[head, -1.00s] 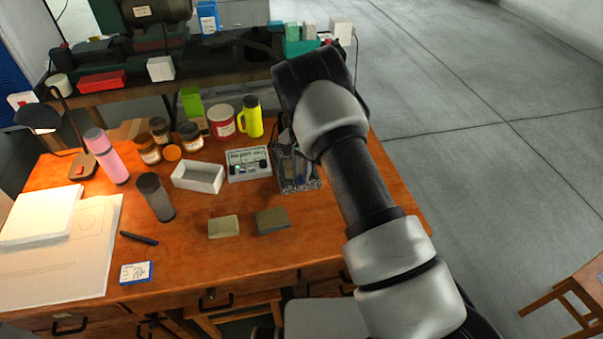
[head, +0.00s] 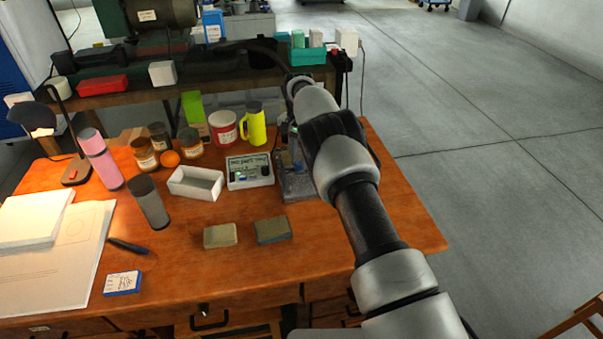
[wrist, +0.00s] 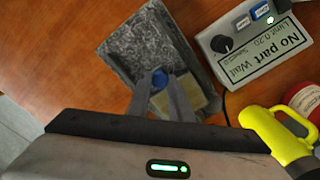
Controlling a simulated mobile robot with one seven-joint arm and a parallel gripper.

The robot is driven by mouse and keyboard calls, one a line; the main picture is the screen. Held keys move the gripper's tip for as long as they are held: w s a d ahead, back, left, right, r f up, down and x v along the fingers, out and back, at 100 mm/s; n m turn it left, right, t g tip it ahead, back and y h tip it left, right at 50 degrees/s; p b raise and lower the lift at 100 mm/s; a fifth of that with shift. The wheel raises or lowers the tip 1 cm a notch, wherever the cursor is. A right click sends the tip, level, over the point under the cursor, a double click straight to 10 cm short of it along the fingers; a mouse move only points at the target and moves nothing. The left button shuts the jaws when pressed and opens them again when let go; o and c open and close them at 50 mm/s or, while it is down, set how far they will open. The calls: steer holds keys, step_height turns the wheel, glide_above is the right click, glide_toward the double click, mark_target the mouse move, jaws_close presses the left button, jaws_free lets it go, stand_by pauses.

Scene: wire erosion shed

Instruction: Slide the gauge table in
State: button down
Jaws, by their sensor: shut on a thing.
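The gauge has a dark grey speckled stone base (wrist: 150,45), which also shows at the right rear of the bench in the head view (head: 297,187). A pale yellowish plate (wrist: 196,92), which seems to be part of the gauge table, lies over the near end of the base. The fingers partly cover the plate.
A grey readout box (wrist: 262,45) saying "No part Wait" stands close beside the gauge, with a cable. A yellow mug (wrist: 270,135) is close to my gripper. A white tray (head: 196,182) and two blocks (head: 272,230) lie nearby. The bench's right end (head: 405,220) is clear.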

steer(key=shift+w+a, duration=0.1)
steer(key=shift+w, duration=0.05)
steer(key=shift+r, duration=0.1)
steer(key=c, duration=1.6)
jaws_free()
steer(key=shift+w, duration=0.15)
step_height(320, 180, up, 17)
steer(key=p, duration=0.5)
steer(key=shift+r, duration=0.15)
